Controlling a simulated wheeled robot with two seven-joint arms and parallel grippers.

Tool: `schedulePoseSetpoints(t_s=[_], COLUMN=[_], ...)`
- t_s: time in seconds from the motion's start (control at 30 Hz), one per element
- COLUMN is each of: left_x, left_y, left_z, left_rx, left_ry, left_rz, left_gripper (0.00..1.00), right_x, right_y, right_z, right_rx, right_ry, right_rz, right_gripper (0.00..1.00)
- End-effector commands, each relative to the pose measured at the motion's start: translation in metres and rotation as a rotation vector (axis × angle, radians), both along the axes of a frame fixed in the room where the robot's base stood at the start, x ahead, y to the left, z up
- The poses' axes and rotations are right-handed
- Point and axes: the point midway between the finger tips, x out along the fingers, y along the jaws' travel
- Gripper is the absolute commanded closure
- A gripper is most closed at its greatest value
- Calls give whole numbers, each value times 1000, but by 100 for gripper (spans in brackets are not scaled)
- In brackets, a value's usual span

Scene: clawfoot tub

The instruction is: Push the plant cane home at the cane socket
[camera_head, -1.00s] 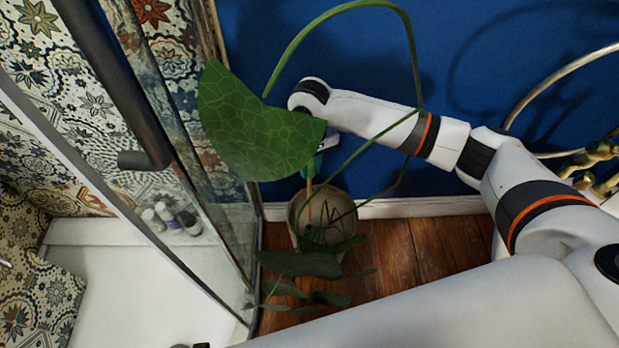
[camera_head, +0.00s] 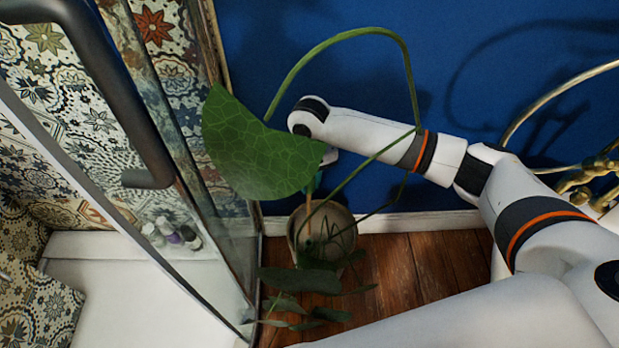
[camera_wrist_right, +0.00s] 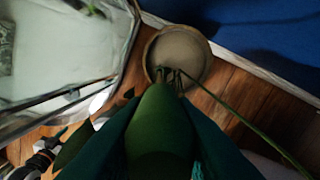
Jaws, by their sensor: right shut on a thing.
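The plant cane (camera_head: 309,209) is a thin tan stick standing roughly upright over the round pot (camera_head: 347,222). My right gripper (camera_head: 316,182) is above the pot, shut on the cane's top, and partly hidden behind a large green leaf (camera_head: 255,150). In the right wrist view, the teal fingers (camera_wrist_right: 160,145) close on both sides of a rounded green piece (camera_wrist_right: 160,125), with the pot (camera_wrist_right: 190,50) beyond it. The cane socket cannot be made out; stems and leaves cover that area, so I cannot tell how deep the cane sits. My left gripper is out of view.
A glass shower screen with a dark handle (camera_head: 150,178) stands close on the left. The blue wall (camera_head: 480,90) is behind the pot. Curved brass pipes (camera_head: 590,175) are at the right. Low leaves (camera_head: 300,280) spread in front of the pot over the wooden floor (camera_head: 425,255).

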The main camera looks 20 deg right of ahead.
Motion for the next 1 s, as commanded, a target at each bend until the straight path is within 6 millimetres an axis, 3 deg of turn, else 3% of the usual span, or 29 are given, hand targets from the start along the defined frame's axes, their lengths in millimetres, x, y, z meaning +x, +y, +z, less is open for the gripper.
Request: schedulePoseSetpoints(t_s=[0.27,0.63,1.0], left_x=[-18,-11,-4], left_y=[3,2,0], left_z=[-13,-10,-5], left_rx=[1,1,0], left_ry=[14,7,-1], left_rz=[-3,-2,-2], left_gripper=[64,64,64], right_x=[0,-1,0], right_y=[0,0,0], right_z=[2,-30,-45], right_rx=[1,1,1], right_ry=[0,0,-1], right_rz=[-1,-1,-2], right_gripper=[100,100,100])
